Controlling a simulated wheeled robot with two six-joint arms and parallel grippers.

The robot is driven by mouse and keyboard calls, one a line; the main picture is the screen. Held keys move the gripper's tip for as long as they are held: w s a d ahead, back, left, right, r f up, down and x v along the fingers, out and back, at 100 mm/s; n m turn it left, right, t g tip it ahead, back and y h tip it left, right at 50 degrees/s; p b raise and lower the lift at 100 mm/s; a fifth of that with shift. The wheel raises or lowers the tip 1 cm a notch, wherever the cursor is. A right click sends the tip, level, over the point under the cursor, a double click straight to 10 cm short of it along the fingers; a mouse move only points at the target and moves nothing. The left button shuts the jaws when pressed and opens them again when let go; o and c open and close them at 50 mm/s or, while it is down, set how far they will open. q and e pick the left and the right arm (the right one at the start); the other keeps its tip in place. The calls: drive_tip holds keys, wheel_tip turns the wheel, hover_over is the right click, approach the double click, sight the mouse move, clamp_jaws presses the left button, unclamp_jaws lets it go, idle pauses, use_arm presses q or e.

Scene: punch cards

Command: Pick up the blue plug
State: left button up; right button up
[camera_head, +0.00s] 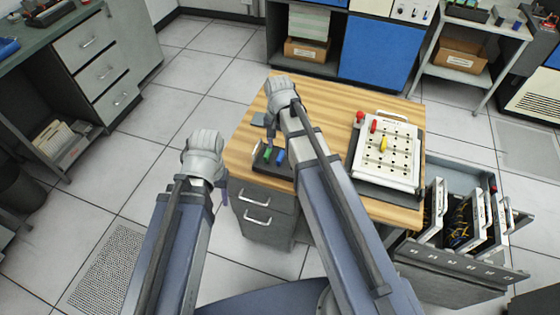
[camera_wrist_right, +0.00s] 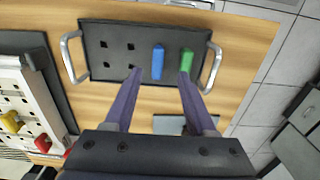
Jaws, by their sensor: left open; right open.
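The blue plug (camera_head: 280,156) is in a dark tray (camera_head: 286,170) on the wooden table, beside a green plug (camera_head: 267,154). In the right wrist view the blue plug (camera_wrist_right: 158,62) shows between the fingertips of my open right gripper (camera_wrist_right: 160,73), and nothing is held. The right fingertip overlaps the lower part of the green plug (camera_wrist_right: 187,60) in that view; I cannot tell whether they touch. In the head view my right gripper (camera_head: 272,122) is above the tray, its fingers partly hidden. My left gripper (camera_head: 218,190) is open and empty, left of the table.
A white board (camera_head: 398,165) with holes and red and yellow plugs is on the right of the table. The tray (camera_wrist_right: 112,72) has metal side handles and several empty holes. An open drawer (camera_head: 450,285) with cards stands right of the table.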

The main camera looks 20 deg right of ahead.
sight(280, 155)
drive_tip(key=f+b, duration=0.5)
drive_tip(key=shift+d+f, duration=0.1)
drive_tip(key=shift+d, duration=0.15)
drive_tip(key=shift+c, duration=0.3)
clamp_jaws()
